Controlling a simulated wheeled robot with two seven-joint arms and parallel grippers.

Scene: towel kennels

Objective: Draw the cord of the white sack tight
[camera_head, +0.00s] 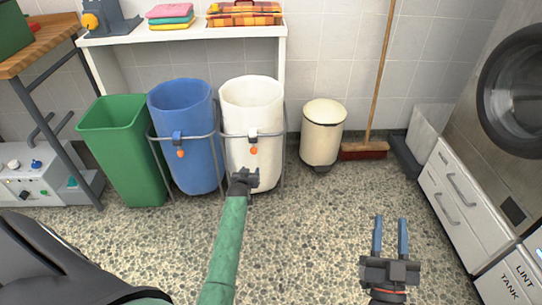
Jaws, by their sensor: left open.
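The white sack (251,104) hangs open in a grey metal stand in front of the shelf. At its front is a pale cord lock (252,132) with an orange bead (253,151) hanging below it. My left gripper (246,172) is at the end of the green arm, just below the orange bead in the picture. Its jaws are small and dark here; it is open, and I see nothing held. Whether it touches the sack cannot be told. My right gripper (390,232) is open and empty over the floor at the right, its two blue fingers apart.
A blue sack (181,98) with its own orange bead stands left of the white sack, beside a green bin (125,150). A cream pedal bin (321,133) and a broom (365,150) stand to the right. The speckled floor (310,225) between my grippers is clear.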

